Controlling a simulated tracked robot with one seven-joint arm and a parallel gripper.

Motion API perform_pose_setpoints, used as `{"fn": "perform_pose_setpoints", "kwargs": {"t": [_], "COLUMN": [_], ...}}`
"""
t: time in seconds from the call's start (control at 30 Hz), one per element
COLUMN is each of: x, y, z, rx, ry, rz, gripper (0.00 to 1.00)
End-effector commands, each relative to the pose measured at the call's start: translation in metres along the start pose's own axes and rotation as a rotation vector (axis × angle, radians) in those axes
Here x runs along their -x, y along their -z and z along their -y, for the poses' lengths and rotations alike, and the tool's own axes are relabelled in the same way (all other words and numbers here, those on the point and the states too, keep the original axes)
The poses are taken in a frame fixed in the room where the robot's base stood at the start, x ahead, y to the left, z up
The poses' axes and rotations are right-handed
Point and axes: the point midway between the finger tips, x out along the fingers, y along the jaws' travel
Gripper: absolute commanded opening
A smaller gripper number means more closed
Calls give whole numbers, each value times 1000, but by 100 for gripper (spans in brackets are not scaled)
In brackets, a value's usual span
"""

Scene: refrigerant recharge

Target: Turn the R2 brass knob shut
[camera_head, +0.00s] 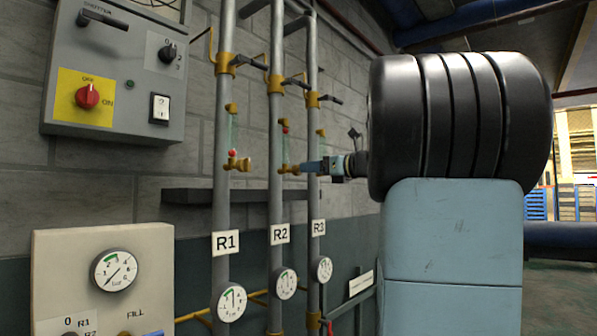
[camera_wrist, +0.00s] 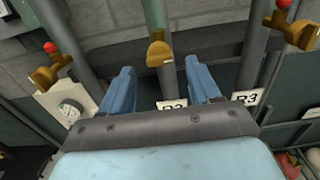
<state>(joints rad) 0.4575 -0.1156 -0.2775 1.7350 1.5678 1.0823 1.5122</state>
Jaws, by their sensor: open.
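The R2 brass knob (camera_head: 287,169) sits on the grey R2 pipe (camera_head: 276,205), below a small red part. In the wrist view, the brass knob (camera_wrist: 158,52) lies ahead of and between the two blue fingers, nearly centred. My gripper (camera_head: 304,167) is open and points left at the knob in the head view. In the wrist view my gripper (camera_wrist: 159,68) has a clear gap between its fingertips, and I see no finger touching the knob. The R2 label (camera_wrist: 172,104) shows partly between the fingers, and the R2 label (camera_head: 280,234) is also on the pipe in the head view.
The R1 brass valve (camera_head: 238,163) stands to the left and the R3 pipe (camera_head: 313,205) close to the right. In the wrist view, brass valves flank the fingers at left (camera_wrist: 50,70) and right (camera_wrist: 292,30). A dark shelf (camera_head: 190,196) runs along the wall below.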

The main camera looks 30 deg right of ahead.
Motion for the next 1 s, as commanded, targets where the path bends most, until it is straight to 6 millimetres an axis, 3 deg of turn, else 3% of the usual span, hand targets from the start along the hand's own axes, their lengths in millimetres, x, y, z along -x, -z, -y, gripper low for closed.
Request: {"fn": "perform_pose_setpoints", "kwargs": {"t": [0.2,0.4,0.87,1.0], "x": [-38,-61,-70,-70], "y": [0,0,0,0], "z": [0,0,0,0], "rx": [1,1,1,1], "ry": [0,0,1,1], "rz": [0,0,0,0], "gripper": [62,62,62,48]}}
